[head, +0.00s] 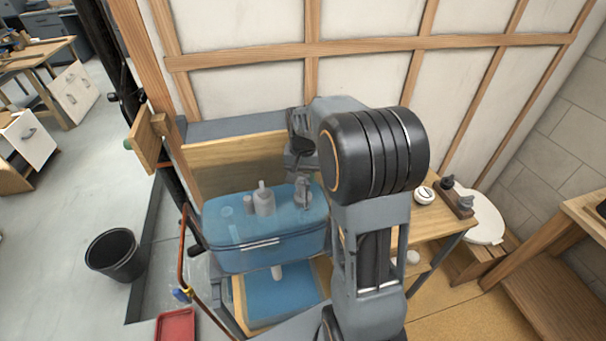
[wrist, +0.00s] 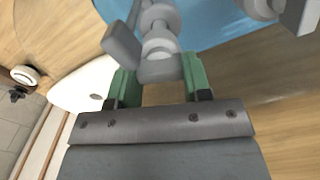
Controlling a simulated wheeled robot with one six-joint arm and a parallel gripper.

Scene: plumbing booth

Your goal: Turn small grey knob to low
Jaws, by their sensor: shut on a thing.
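In the wrist view my gripper (wrist: 160,80) has its two green fingertips on either side of a small grey knob (wrist: 157,68), and it is shut on it. The knob belongs to a grey fitting (wrist: 160,25) that runs up past the top of the picture. In the head view my gripper (head: 302,192) points down at the right part of the blue see-through tank (head: 265,256). The knob is too small and too covered by my gripper to make out there. I cannot read any low mark or the knob's setting.
A grey bottle-shaped part (head: 264,200) stands up at the tank, left of my gripper. A round white dial (head: 424,194) and a wooden block with grey fittings (head: 458,197) are on the bench at right. A wooden panel (head: 235,165) stands behind the tank. A black bucket (head: 116,254) is on the floor.

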